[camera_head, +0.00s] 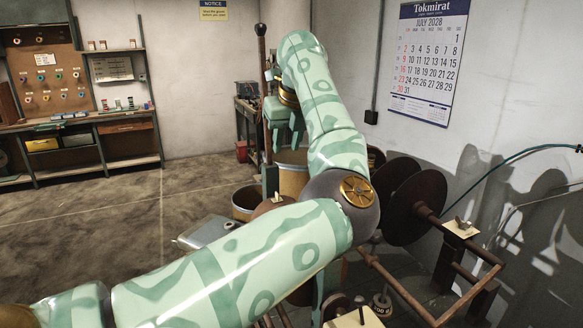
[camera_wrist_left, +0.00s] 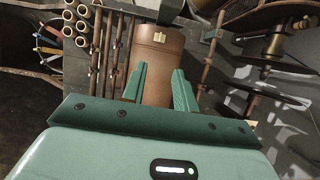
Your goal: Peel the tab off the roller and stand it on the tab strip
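My left gripper (camera_head: 284,134) is at the far end of my green patterned arm, pointing down. In the left wrist view its two green fingers (camera_wrist_left: 159,70) are spread apart with nothing held between them. Beyond them is a brown roller (camera_wrist_left: 152,60), seen partly between the fingers. A small pale yellow piece, apparently the tab (camera_wrist_left: 159,37), is on the roller's upper part, ahead of the fingertips and apart from them. I cannot make out the tab strip for certain. My right gripper is not in view.
Large dark reel discs (camera_head: 416,207) stand at the right, near rusty rods (camera_head: 397,286). A tan drum (camera_head: 292,178) stands below the left gripper. In the wrist view, several tubes (camera_wrist_left: 80,22) and thin rods flank the roller. Open floor (camera_head: 90,220) lies at the left.

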